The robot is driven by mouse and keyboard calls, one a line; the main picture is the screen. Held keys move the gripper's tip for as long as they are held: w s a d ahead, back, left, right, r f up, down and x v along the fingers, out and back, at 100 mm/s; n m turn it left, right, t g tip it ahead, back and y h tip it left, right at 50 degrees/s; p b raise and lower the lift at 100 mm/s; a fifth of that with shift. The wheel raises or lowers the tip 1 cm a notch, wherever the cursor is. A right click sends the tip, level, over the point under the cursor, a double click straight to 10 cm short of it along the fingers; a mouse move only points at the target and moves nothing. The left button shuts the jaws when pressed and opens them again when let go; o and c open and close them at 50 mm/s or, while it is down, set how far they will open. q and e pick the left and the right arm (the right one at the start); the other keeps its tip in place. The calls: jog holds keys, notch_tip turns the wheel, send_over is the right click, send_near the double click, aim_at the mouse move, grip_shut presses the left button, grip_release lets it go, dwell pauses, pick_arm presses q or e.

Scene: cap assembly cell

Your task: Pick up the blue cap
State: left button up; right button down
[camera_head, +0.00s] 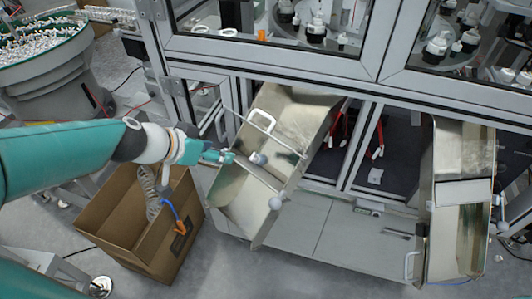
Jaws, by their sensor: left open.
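My left arm comes in from the left, and its gripper (232,157) is over the left metal chute (240,208). The gripper is open, but it is small here and its fingertips are hard to make out. A grey rounded knob (258,158) shows just beyond the fingertips; I cannot tell whether they touch it. I cannot make out a blue cap anywhere in this view. My right gripper is not in view.
A cardboard box (118,222) stands below my left arm, with a blue hose (171,208) at its edge. A glazed machine frame (290,58) spans the back. A second metal chute (462,165) stands at right. A round feeder bowl (45,75) is upper left.

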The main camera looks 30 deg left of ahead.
aim_at(251, 158)
pick_arm(q)
jog(key=b+x, duration=0.3)
jog(key=x, duration=0.8)
jog(key=shift+d, duration=0.1)
jog(key=b+x, duration=0.2)
jog(key=x, duration=0.2)
jog(key=shift+w+d+f, duration=0.1)
jog(key=shift+d+f, duration=0.1)
jog(key=shift+f, duration=0.2)
jog(key=shift+w+f, duration=0.15)
jog(key=shift+w, duration=0.15)
jog(key=shift+s, duration=0.1)
jog(key=c, duration=0.8)
